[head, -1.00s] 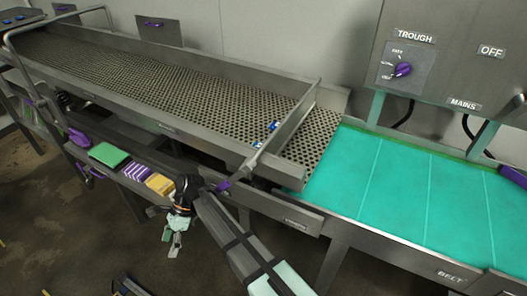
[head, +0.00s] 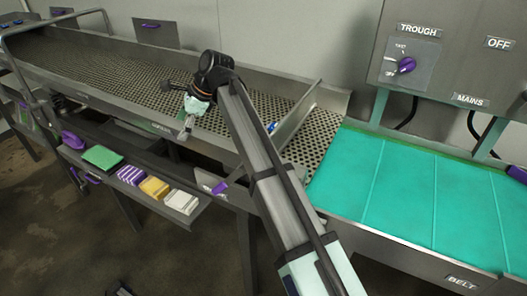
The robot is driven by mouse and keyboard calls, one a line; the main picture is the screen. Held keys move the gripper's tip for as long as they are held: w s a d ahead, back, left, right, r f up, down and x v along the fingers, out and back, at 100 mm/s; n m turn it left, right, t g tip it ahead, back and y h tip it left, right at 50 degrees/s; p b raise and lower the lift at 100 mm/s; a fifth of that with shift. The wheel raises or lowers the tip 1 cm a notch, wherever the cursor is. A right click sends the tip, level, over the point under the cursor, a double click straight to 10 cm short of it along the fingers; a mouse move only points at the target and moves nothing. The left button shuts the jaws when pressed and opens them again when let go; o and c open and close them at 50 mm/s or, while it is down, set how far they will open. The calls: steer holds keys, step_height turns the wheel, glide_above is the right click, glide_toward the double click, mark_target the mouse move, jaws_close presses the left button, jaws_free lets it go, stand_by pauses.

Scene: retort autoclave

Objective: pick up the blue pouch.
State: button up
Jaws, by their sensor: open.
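A small blue and white item (head: 271,127), which may be the blue pouch, lies on the perforated trough (head: 110,83) against the slanted cross bar at its right end. It is tiny in the head view and partly hidden by my arm. My gripper (head: 184,128) is open and empty over the trough's front wall, well to the left of the blue item. It points down, with its fingers apart from anything I can make out.
The slanted cross bar (head: 297,118) and the trough's raised walls stand around the blue item. A teal belt (head: 400,190) runs to the right. A low shelf in front holds a green pad (head: 103,156), a yellow block (head: 154,187) and a white stack (head: 182,201).

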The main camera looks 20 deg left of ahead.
steer(key=w+d+r+m+t+h, duration=0.1)
steer(key=w+d+r+m+h, duration=0.2)
steer(key=d, duration=0.4)
steer(key=w+d+r+m+h, duration=0.1)
steer(key=w+d+m, duration=0.25)
steer(key=d, duration=0.35)
steer(key=w+d+r+m+t+h, duration=0.1)
steer(key=w+d+r+m+h, duration=0.15)
steer(key=w+d, duration=0.3)
steer(key=f+b, duration=0.2)
steer(key=f, duration=0.1)
steer(key=f+b, duration=0.2)
steer(key=f, duration=0.1)
steer(key=s+f+b, duration=0.1)
steer(key=f+b, duration=0.1)
steer(key=b, duration=0.1)
steer(key=shift+d+f, duration=0.4)
steer(key=shift+f+p, duration=0.35)
steer(key=shift+p, duration=0.6)
step_height(320, 180, down, 3)
steer(key=shift+f+p, duration=0.15)
steer(key=shift+p, duration=0.2)
steer(key=shift+d+f+p, duration=0.15)
steer(key=shift+f+p, duration=0.3)
steer(key=shift+f, duration=0.15)
steer(key=shift+f+p, duration=0.6)
steer(key=shift+f, duration=1.3)
steer(key=c, duration=1.2)
